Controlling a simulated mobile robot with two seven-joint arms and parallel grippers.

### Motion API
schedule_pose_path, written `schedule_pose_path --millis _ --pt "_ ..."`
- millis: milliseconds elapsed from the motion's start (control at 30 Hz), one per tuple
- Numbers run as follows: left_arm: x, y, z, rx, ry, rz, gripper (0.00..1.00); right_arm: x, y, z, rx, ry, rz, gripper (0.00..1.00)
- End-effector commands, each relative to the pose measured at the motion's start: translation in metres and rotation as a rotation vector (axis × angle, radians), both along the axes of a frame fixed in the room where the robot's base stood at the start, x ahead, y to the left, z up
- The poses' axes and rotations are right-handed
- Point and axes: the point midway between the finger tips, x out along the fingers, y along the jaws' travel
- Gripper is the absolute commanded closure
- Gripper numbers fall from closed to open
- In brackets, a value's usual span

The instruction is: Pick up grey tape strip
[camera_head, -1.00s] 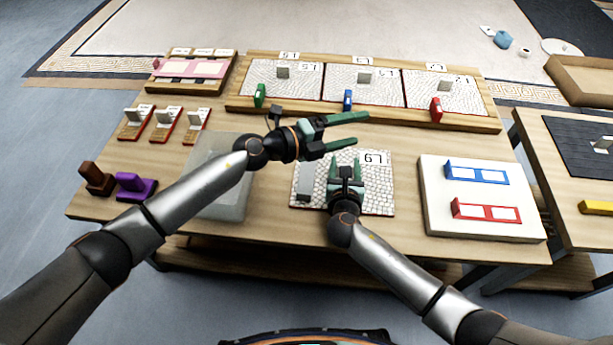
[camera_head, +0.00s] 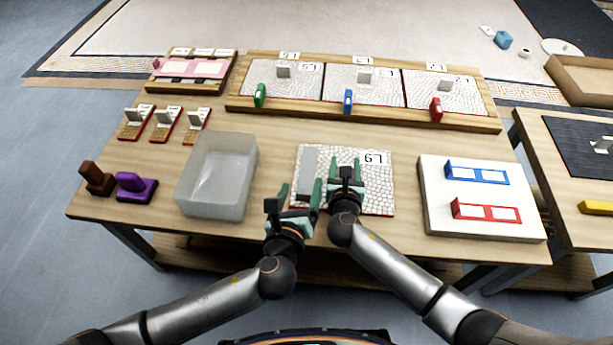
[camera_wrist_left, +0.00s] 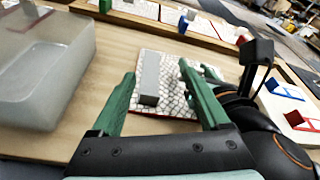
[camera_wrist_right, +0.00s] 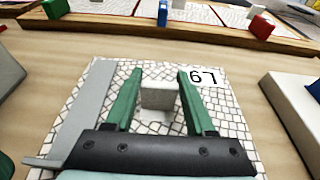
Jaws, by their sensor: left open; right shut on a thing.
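The grey tape strip (camera_head: 309,163) lies lengthwise along the left edge of the cobbled mosaic panel labelled 67 (camera_head: 374,193). It also shows in the left wrist view (camera_wrist_left: 150,75) and at the left in the right wrist view (camera_wrist_right: 84,118). My left gripper (camera_head: 300,188) is open and empty, near the strip's front end, pointing away over the table. In the left wrist view the strip appears between its fingers, beyond them. My right gripper (camera_head: 345,163) is shut on the pale block handle (camera_wrist_right: 158,97) on the panel.
A translucent bin (camera_head: 217,178) stands left of the panel. A white board (camera_head: 482,220) with blue and red frames is at right. A wooden rack (camera_head: 365,112) with three mosaic panels runs along the back. Purple (camera_head: 135,187) and brown stamps sit front left.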

Motion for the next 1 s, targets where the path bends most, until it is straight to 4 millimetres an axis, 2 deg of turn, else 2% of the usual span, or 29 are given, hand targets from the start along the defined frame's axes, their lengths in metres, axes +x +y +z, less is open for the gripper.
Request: schedule_pose_path --millis 33,100,200,333,433,700,1000 --pt "-0.021 -0.001 -0.009 0.076 0.008 -0.017 0.21 0.000 0.000 -0.001 -0.001 0.002 0.000 1.00" --pt "-0.040 0.002 -0.016 0.173 0.011 -0.030 0.21 0.000 0.000 -0.001 -0.001 0.002 0.000 1.00" --pt "-0.060 0.005 -0.022 0.273 0.018 -0.043 0.21 0.000 0.000 -0.001 -0.001 0.002 0.000 1.00" --pt "-0.071 0.007 -0.026 0.344 0.020 -0.052 0.21 0.000 0.000 -0.001 -0.001 0.002 0.000 1.00" --pt "-0.062 0.006 -0.030 0.362 0.018 -0.055 0.21 0.000 0.000 -0.001 -0.001 0.002 0.000 1.00" --pt "-0.022 -0.001 -0.047 0.360 0.018 -0.055 0.21 0.000 0.000 -0.001 -0.001 0.001 0.000 1.00" --pt "0.000 -0.003 -0.055 0.360 0.018 -0.054 0.21 0.000 0.000 -0.001 0.000 0.001 0.000 1.00"
